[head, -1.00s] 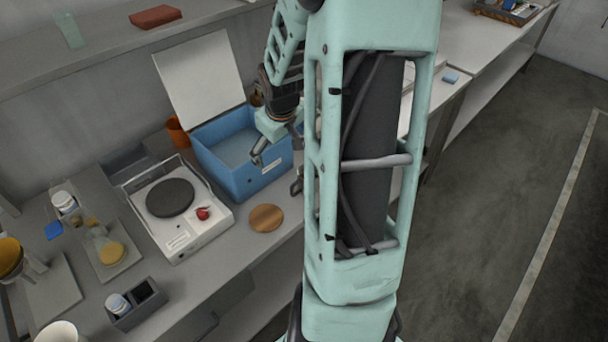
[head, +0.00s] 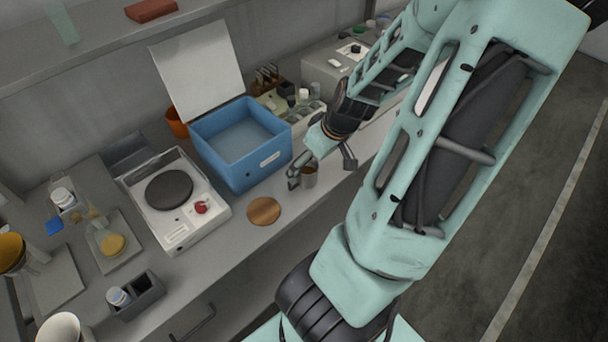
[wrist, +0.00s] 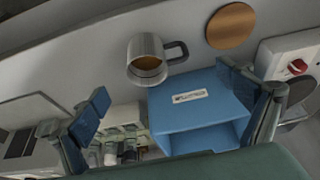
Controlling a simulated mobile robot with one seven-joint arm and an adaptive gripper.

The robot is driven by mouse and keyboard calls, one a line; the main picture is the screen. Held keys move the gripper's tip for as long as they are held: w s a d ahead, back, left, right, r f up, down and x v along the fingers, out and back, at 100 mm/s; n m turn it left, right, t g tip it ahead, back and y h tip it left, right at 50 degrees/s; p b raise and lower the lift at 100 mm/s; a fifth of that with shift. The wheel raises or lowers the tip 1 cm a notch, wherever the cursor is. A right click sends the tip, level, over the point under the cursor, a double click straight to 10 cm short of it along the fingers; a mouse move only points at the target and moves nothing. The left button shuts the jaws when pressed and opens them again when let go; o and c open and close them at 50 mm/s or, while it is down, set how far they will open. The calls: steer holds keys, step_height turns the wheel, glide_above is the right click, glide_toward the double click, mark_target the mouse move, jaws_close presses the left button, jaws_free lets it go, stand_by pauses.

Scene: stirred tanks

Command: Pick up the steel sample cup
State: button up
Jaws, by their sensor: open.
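The steel sample cup (head: 310,179) stands on the bench just right of the blue box, partly hidden by my gripper in the head view. In the wrist view the cup (wrist: 147,68) is a grey metal mug with a dark handle on its right and a brownish inside. My gripper (head: 321,170) is open and empty, close to the cup in the head view. In the wrist view its fingers (wrist: 175,103) are spread wide, and the cup shows above the gap, not between the fingertips.
The open blue box (head: 265,172) with its raised white lid is left of the cup. A round wooden disc (head: 264,211) lies near the bench front. A white stirrer plate (head: 180,232) with a red knob is further left. Several small containers (head: 304,95) stand behind the cup.

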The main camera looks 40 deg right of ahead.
mark_target(302, 176)
steer(key=shift+b+x, duration=0.9)
steer(key=shift+x, duration=4.15)
steer(key=shift+s+d, duration=0.1)
steer(key=shift+c, duration=0.4)
steer(key=c, duration=1.4)
steer(key=shift+r, duration=0.15)
